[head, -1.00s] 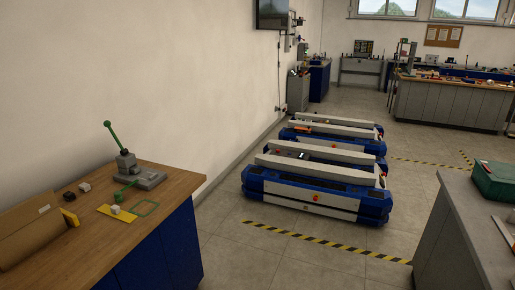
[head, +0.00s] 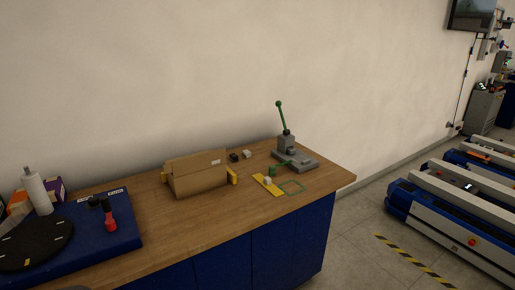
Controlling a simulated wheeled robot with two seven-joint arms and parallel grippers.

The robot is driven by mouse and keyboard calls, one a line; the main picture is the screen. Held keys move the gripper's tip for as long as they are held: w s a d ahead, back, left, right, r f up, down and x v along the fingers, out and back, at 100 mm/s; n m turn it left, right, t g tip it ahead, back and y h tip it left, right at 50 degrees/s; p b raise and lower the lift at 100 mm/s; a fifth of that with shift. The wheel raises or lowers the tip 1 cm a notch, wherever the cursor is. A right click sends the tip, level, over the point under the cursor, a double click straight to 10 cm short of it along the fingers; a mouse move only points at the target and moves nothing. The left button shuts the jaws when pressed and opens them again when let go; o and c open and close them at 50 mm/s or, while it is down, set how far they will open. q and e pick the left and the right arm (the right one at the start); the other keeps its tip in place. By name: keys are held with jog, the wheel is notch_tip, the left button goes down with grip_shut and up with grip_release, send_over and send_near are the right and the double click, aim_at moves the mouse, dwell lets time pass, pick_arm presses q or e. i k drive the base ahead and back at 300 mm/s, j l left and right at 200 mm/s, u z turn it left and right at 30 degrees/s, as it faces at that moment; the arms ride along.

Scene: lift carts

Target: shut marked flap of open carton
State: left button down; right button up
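A brown cardboard carton (head: 200,180) sits on the wooden workbench left of the middle of the head view. A flap (head: 195,161) stands up along its back side, with a small white label near its right end. Small yellow pieces show at the carton's left and right ends. I cannot tell from here which flap is the marked one, and the inside of the carton is hidden. Neither of my grippers is in view.
A lever press (head: 290,150) with a green handle stands right of the carton. A yellow strip (head: 268,185) and small blocks lie between them. A blue board (head: 90,225) with a black disc and a red-handled item is at left. Lift carts (head: 460,215) stand on the floor at right.

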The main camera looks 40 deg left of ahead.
aim_at(191, 164)
jog(key=j+u, duration=0.15)
jog(key=u, duration=1.6)
